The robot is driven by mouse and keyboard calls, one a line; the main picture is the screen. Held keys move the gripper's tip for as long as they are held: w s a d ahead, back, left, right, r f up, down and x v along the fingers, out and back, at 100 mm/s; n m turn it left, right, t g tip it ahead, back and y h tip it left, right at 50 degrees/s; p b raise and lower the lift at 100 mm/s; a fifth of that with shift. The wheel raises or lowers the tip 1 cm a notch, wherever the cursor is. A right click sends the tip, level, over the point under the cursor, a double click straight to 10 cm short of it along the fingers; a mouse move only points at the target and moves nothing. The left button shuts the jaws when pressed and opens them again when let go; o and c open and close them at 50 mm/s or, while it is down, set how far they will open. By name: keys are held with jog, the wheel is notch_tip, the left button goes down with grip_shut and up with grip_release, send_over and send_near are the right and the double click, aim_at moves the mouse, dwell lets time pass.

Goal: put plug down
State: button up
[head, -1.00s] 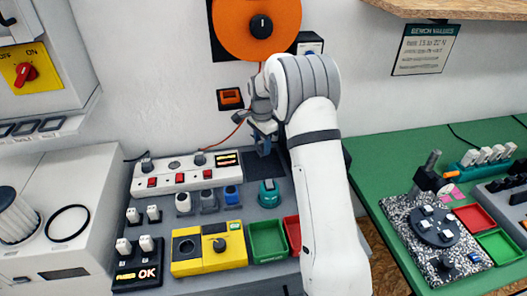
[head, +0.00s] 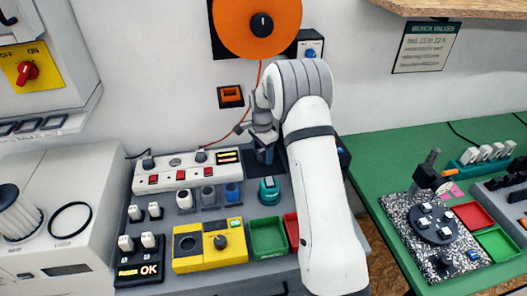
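My gripper (head: 264,154) points down over the dark patch at the back of the grey bench, right of the power strip. Its fingertips are small and dark here, and I cannot make out a plug between them. A dark plug (head: 148,161) and another plug (head: 200,156) sit on the white power strip (head: 176,181). A thin orange-red cord runs down the wall toward the second plug, passing behind my wrist. Three plug-like pieces, white (head: 184,200), grey (head: 208,196) and blue (head: 232,194), stand in a row in front of the strip.
A teal piece (head: 268,191) stands just in front of my gripper. Nearby are a yellow box (head: 208,248), a green tray (head: 267,237) and a red tray (head: 291,231), partly behind my arm. The wall with the orange spool (head: 281,30) is close behind.

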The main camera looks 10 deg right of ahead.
aim_at(263, 152)
jog(key=shift+r, duration=0.1)
notch_tip(263, 152, up, 8)
jog(key=shift+f+b, duration=0.2)
jog(key=shift+b, duration=0.4)
dwell(0.3)
